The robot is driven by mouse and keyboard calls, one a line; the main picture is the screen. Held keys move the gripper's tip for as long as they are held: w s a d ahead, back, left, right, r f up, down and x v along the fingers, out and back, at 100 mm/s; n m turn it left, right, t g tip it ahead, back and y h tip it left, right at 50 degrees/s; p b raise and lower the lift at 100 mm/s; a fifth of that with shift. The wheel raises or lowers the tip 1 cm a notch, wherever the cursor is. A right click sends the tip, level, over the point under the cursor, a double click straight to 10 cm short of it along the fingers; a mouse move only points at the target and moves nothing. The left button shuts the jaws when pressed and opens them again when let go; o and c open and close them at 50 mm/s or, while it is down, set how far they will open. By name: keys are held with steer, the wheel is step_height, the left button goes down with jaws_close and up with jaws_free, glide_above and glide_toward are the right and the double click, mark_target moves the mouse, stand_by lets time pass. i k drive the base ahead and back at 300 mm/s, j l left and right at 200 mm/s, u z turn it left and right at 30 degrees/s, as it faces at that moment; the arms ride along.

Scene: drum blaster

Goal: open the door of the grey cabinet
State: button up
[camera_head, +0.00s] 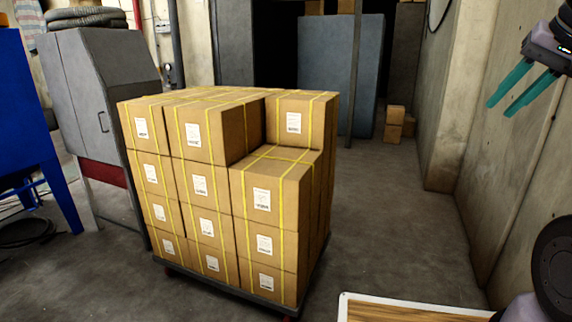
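The grey cabinet (85,62) stands at the left, behind and left of a stack of boxes. Its front has a door with a small dark handle (102,122) and looks shut. The boxes hide part of the cabinet's lower right side. My gripper (499,109) is at the upper right, in front of the concrete wall and far from the cabinet. Its two teal fingers are apart with nothing between them.
Strapped cardboard boxes (262,200) on a dark wheeled cart (222,293) fill the middle, close to the cabinet. A blue machine (30,120) stands far left. Tyres (85,19) lie on the cabinet. Floor right of the cart (385,220) is clear. A wood-topped surface (400,309) is at the bottom.

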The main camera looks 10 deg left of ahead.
mark_target(88, 93)
steer(key=i+j+u, duration=0.1)
steer(key=i+u, duration=0.15)
steer(key=u, duration=0.2)
steer(key=i+u, duration=0.3)
steer(key=u, duration=0.2)
steer(key=i+l+u, duration=0.15)
steer(key=u, duration=0.3)
steer(key=i+j+u, duration=0.1)
steer(key=i+u, duration=0.5)
steer(key=u, duration=0.15)
steer(key=i+u, duration=0.35)
steer(key=i+j+z, duration=0.1)
steer(key=i, duration=0.4)
steer(key=i+j+z, duration=0.15)
steer(key=i, duration=0.35)
steer(key=i+j+z, duration=0.1)
steer(key=i+j, duration=0.15)
steer(key=i, duration=0.25)
steer(key=i+j+z, duration=0.15)
steer(key=i+j, duration=0.15)
steer(key=i, duration=0.2)
